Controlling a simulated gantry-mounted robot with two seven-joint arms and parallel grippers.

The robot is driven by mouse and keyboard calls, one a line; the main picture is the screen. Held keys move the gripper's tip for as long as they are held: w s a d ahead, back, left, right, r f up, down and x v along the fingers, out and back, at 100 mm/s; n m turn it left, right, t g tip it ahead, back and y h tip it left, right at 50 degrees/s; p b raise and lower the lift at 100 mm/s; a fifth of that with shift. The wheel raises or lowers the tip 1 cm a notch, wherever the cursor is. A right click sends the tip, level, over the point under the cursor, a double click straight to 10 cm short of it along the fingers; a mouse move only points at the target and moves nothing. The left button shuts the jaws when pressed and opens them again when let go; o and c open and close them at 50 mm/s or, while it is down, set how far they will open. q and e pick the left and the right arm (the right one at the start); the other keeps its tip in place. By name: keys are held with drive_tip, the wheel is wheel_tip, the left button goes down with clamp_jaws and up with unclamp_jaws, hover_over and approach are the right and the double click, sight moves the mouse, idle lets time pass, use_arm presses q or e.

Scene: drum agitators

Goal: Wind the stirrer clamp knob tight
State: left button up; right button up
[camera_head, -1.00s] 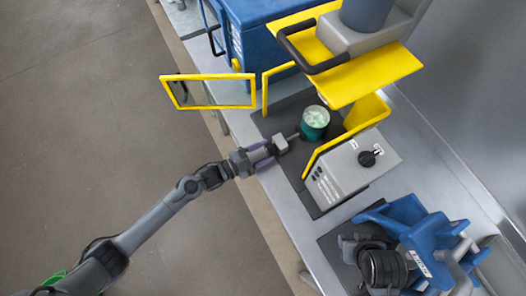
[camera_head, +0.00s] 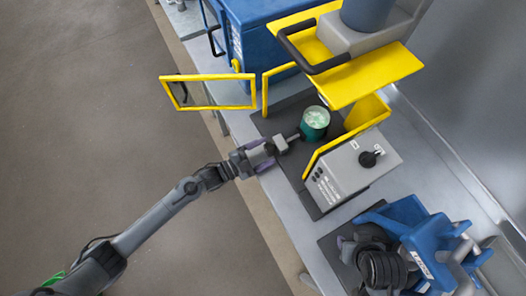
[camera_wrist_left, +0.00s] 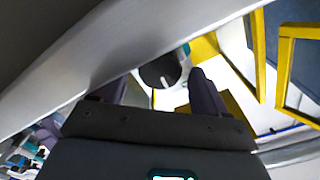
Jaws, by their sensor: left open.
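My left gripper (camera_head: 262,156) is open at the bench's near edge, its purple-grey fingers spread apart. A small grey clamp block (camera_head: 280,144) lies just beyond it, with a short rod towards the green round vessel (camera_head: 314,123). In the left wrist view, a dark round knob (camera_wrist_left: 160,70) with a pale line shows beyond the fingertips, roughly between the two fingers. I cannot tell whether the fingers touch it. In the head view the knob is not clear behind the gripper. A dark shape with a purple patch at lower right may be my right gripper (camera_head: 346,246); its jaws are unclear.
A grey control box (camera_head: 348,172) with a black dial stands right of the vessel. Yellow guards (camera_head: 362,82) overhang it, and an open yellow frame (camera_head: 208,78) juts out left. Blue equipment (camera_head: 416,238) stands at lower right. The floor at left is clear.

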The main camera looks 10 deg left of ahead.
use_arm(q)
drive_tip(key=v, duration=1)
drive_tip(key=shift+s+a, duration=0.25)
drive_tip(key=shift+a, duration=0.05)
drive_tip(key=shift+d, duration=0.1)
